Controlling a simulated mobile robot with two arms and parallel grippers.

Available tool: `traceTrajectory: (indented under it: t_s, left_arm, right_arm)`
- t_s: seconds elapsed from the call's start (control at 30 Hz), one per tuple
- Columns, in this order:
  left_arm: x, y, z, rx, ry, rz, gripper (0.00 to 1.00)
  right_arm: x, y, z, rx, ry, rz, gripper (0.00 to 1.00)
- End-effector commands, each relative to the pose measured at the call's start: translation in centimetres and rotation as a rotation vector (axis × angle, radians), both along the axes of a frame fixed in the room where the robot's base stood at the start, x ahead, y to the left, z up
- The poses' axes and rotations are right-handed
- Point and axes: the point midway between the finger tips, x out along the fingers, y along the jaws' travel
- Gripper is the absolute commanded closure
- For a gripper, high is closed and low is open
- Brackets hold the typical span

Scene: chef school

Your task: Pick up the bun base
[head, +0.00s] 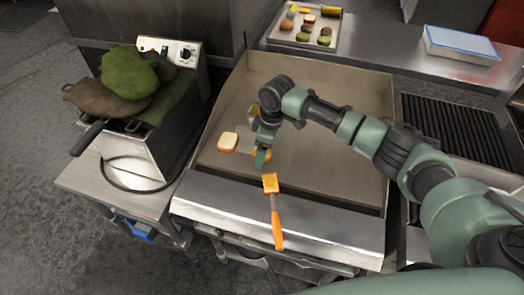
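My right gripper (261,153) reaches down over the griddle. A pale piece with a golden edge (228,142), also like a bun half, lies flat on the griddle to the left, apart from the gripper. I cannot tell which of them is the bun base. My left gripper is out of view.
An orange-handled spatula or brush (277,225) lies across the front ledge of the griddle (330,170). A fryer (135,165) with green and brown items stands left. A food tray (272,36) and a blue-topped container (460,45) are behind. A ribbed grill (450,125) is right.

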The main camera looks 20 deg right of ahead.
Motion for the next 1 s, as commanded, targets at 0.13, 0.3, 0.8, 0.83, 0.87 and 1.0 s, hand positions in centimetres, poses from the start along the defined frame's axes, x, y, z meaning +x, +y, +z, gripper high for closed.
traceTrajectory:
  t_s: [0.13,0.3,0.8,0.83,0.87,1.0]
  left_arm:
    - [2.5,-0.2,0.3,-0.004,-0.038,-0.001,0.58]
    - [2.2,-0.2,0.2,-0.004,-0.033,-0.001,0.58]
    - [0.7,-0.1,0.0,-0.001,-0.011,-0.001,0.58]
    - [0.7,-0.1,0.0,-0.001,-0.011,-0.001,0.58]
    - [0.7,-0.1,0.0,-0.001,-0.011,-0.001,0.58]
    - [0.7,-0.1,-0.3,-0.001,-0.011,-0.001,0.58]
  right_arm:
    - [0.0,0.1,-0.4,0.0,-0.002,0.002,0.17]
    - [0.0,0.1,-0.4,0.0,-0.002,0.002,0.28]
    - [0.1,0.1,-0.2,0.001,-0.002,0.001,0.81]
    - [0.1,0.1,-0.1,0.001,-0.002,0.001,0.81]
    - [0.1,0.1,0.1,0.001,-0.002,0.001,0.81]
    - [0.1,0.1,1.5,0.001,-0.004,0.002,0.81]
